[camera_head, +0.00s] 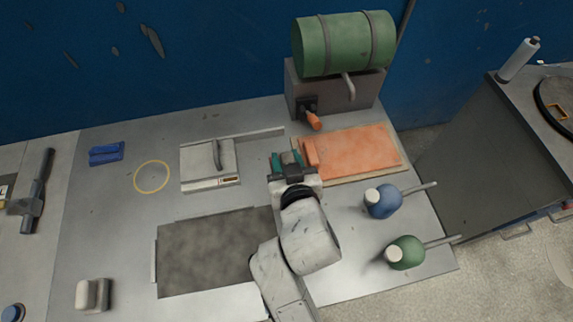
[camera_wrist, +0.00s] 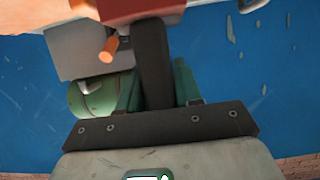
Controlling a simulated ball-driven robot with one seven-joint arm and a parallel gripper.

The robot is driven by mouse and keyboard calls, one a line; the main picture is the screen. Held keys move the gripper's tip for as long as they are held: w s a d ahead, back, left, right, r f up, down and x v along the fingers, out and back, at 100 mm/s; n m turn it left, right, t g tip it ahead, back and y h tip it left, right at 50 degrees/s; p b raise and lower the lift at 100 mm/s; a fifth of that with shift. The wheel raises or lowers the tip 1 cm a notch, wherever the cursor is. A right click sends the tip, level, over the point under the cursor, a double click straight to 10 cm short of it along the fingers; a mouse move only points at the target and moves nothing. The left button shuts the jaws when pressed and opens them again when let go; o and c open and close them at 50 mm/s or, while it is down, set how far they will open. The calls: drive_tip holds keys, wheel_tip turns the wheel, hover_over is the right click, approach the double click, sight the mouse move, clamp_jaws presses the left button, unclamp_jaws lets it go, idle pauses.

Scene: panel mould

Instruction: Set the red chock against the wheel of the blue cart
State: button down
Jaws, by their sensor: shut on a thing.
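My gripper (camera_head: 287,160) has two green fingers and is at the left edge of an orange panel (camera_head: 355,153). In the wrist view my gripper (camera_wrist: 155,80) is shut on a dark upright bar (camera_wrist: 154,45), with one finger on each side of it. A red block (camera_wrist: 138,9) shows at the far end of the bar, cut off by the picture's top edge. In the head view an orange-red block (camera_head: 310,152) shows beside the fingers, over or touching the panel's left edge; I cannot tell which. I see no blue cart, and no wheel that I can make out.
A green tank (camera_head: 343,44) on a grey box (camera_head: 365,89) with an orange-handled tap (camera_head: 313,121) stands behind. Blue (camera_head: 382,202) and green (camera_head: 405,252) round pots are at right. A grey box with a handle (camera_head: 209,172) and a yellow ring (camera_head: 152,177) lie left.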

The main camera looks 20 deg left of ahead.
drive_tip(key=shift+w+f, duration=0.2)
drive_tip(key=shift+f, duration=1.4)
drive_tip(key=shift+f, duration=0.2)
drive_tip(key=c, duration=0.8)
unclamp_jaws()
drive_tip(key=shift+o, duration=0.2)
